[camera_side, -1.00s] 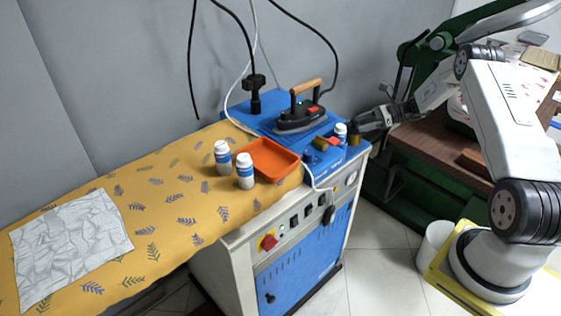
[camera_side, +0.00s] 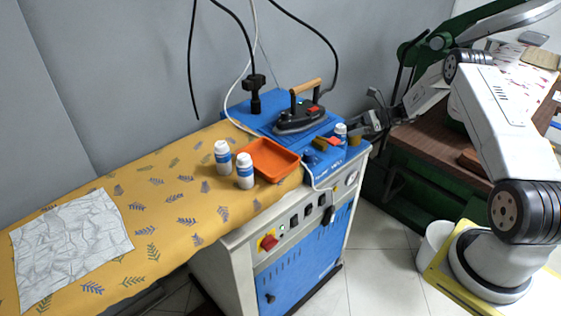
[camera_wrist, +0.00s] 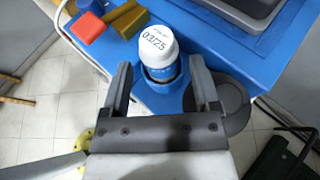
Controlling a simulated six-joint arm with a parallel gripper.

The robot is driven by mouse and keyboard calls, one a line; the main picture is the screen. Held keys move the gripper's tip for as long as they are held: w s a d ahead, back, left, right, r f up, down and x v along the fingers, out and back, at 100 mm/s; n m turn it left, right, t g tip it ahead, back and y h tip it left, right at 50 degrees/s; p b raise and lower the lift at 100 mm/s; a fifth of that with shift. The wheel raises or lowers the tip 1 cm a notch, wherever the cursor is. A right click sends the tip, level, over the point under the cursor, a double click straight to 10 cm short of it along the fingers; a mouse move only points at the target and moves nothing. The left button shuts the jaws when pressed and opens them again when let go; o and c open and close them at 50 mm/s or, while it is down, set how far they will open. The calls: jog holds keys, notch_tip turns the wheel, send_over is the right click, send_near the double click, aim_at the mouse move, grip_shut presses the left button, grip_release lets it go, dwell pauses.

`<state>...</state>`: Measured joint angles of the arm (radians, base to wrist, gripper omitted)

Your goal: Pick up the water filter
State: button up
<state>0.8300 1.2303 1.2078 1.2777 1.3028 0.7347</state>
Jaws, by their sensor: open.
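The water filter, a white bottle-shaped cartridge with a blue band (camera_side: 340,131), stands upright near the right edge of the blue machine top. In the wrist view, the filter (camera_wrist: 160,52) shows its white cap marked "03/25". My gripper (camera_side: 364,118) is just to its right in the side view. In the wrist view, my gripper (camera_wrist: 162,84) is open, with one finger on each side of the filter's lower part. I cannot tell whether either finger touches it. Two similar bottles (camera_side: 222,158) (camera_side: 245,171) stand on the yellow ironing board.
A steam iron (camera_side: 300,115) sits behind the filter, left in the side view. Small red (camera_wrist: 87,28) and mustard (camera_wrist: 128,20) blocks lie beside the filter. An orange tray (camera_side: 270,158) lies further left. Cables hang above.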

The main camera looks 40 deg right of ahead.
aim_at(341, 130)
jog(key=shift+x, duration=2.15)
jog(key=shift+s, duration=0.1)
grip_shut()
jog(key=shift+r, duration=5)
